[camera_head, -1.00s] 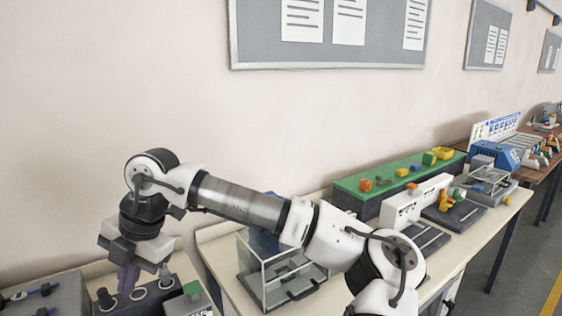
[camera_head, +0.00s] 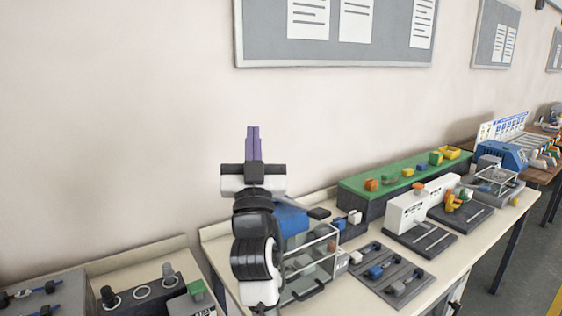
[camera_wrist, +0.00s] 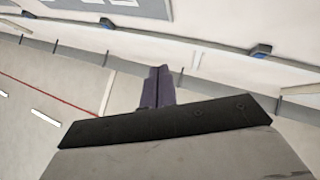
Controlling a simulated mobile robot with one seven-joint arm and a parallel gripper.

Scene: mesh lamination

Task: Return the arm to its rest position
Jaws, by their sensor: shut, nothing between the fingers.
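My gripper (camera_head: 253,143) points straight up above the workbench in the head view, in front of the bare wall. Its two purple fingers are pressed together with nothing between them. The fingers also show in the wrist view (camera_wrist: 158,88), side by side and touching. My arm is folded upright below the gripper and hides part of a clear-walled box with a blue part (camera_head: 292,220) behind it. The gripper touches nothing.
Below right of the arm is a dark plate with blue-and-grey pieces (camera_head: 392,272). A green-topped block with small coloured parts (camera_head: 408,177) and white machines (camera_head: 405,213) stand farther right. Knobs and a grey panel (camera_head: 145,292) lie at lower left. The space before the wall is free.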

